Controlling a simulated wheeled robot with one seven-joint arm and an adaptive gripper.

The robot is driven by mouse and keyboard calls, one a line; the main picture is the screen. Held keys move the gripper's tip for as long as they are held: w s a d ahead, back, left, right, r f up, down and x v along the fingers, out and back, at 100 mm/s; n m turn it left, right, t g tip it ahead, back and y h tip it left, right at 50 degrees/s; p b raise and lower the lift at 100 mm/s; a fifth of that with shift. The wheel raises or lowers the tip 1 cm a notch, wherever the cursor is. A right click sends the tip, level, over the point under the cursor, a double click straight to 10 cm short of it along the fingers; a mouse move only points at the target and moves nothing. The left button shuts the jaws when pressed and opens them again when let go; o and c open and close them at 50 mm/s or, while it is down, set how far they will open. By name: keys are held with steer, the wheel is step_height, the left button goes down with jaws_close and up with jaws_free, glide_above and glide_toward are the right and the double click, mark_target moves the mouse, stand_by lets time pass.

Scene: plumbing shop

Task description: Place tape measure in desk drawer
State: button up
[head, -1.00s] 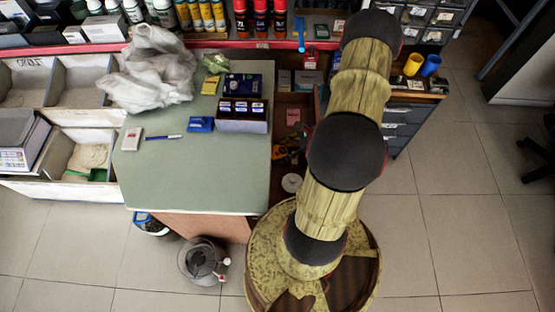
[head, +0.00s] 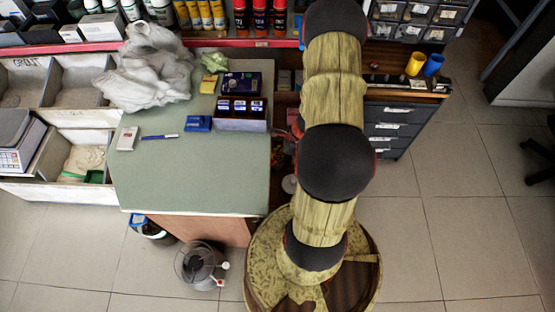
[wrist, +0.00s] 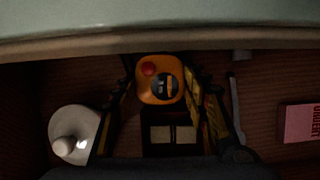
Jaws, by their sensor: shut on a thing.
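The tape measure (wrist: 158,88), orange with a red button and a dark round face, is in the wrist view between the black-and-yellow fingers of my gripper (wrist: 161,78). My gripper is shut on it. Below it is a brown wooden surface, seemingly the inside of the desk drawer (wrist: 265,85), under the edge of the green desk top (wrist: 160,18). I cannot tell whether the tape measure touches the wood. In the head view my arm hides the tape measure and most of this space.
A white round knobbed thing (wrist: 75,135) lies left of my gripper. A thin dark tool (wrist: 235,105) and a pink box (wrist: 301,122) lie to the right. The green desk (head: 190,175) carries a grey bag (head: 148,70) and small boxes. A drawer cabinet (head: 392,130) stands right of my arm.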

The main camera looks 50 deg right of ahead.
steer(key=shift+w, duration=0.1)
steer(key=shift+f, duration=0.2)
steer(key=o, duration=1.4)
steer(key=p+v, duration=0.6)
steer(key=v, duration=0.6)
steer(key=shift+r, duration=0.15)
